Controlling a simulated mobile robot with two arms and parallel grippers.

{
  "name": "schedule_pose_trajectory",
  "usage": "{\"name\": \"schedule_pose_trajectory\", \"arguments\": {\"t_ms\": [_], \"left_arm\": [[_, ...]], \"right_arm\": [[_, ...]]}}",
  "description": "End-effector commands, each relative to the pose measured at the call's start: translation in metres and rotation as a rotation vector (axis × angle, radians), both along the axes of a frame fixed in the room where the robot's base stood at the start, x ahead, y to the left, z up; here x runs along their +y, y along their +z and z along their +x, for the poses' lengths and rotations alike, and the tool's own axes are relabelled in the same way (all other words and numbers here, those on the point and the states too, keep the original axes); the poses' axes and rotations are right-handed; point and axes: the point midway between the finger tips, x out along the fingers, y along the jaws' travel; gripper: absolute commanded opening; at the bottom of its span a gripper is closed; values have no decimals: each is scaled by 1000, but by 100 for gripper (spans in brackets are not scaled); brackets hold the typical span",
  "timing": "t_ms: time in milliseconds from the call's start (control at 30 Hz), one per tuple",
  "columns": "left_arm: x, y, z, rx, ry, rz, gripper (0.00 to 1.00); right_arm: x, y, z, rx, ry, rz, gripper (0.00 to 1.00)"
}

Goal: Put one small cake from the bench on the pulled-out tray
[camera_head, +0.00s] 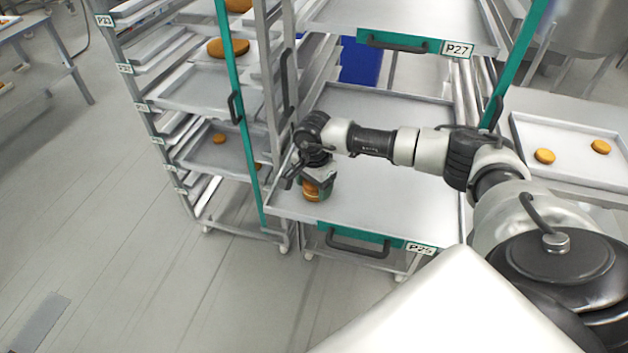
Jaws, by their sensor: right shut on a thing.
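The pulled-out tray (400,189), labelled P25, is a flat grey metal tray with a green front and a dark handle. No cake shows on its visible part. My right gripper (315,186) is shut on a small golden-brown cake (312,195) at the left side of this tray, near its front left corner. I cannot tell whether the cake touches the tray. Two more small cakes, one on the left (544,156) and one on the right (600,147), lie on a white tray on the bench (566,106) at the right. My left gripper is not in view.
A tray labelled P27 (400,22) sits above the pulled-out tray. A rack (150,100) with several trays, some holding cakes, stands close on the left. Green upright bars (232,95) flank the pulled-out tray.

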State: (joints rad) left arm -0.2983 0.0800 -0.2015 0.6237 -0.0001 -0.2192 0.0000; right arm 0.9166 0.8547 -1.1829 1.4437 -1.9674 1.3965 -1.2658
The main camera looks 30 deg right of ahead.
Motion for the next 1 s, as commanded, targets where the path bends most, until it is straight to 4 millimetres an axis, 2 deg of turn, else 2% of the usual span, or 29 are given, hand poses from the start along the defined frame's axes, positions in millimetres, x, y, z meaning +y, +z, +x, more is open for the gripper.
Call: {"name": "schedule_pose_trajectory", "arguments": {"t_ms": [100, 300, 333, 500, 867, 1000], "left_arm": [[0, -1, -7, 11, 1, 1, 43], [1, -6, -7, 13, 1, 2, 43], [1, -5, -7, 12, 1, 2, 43], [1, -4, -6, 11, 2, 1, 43], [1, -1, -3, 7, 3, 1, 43], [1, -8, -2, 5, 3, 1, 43]], "right_arm": [[0, 0, 0, -1, 0, 0, 55], [0, -4, 0, -1, 0, 0, 55], [0, -4, 0, -1, 0, 0, 67], [0, -3, 0, -1, 0, 0, 91], [0, 3, 1, -2, 0, 0, 91], [-1, 24, 2, -7, -1, 1, 91]]}}
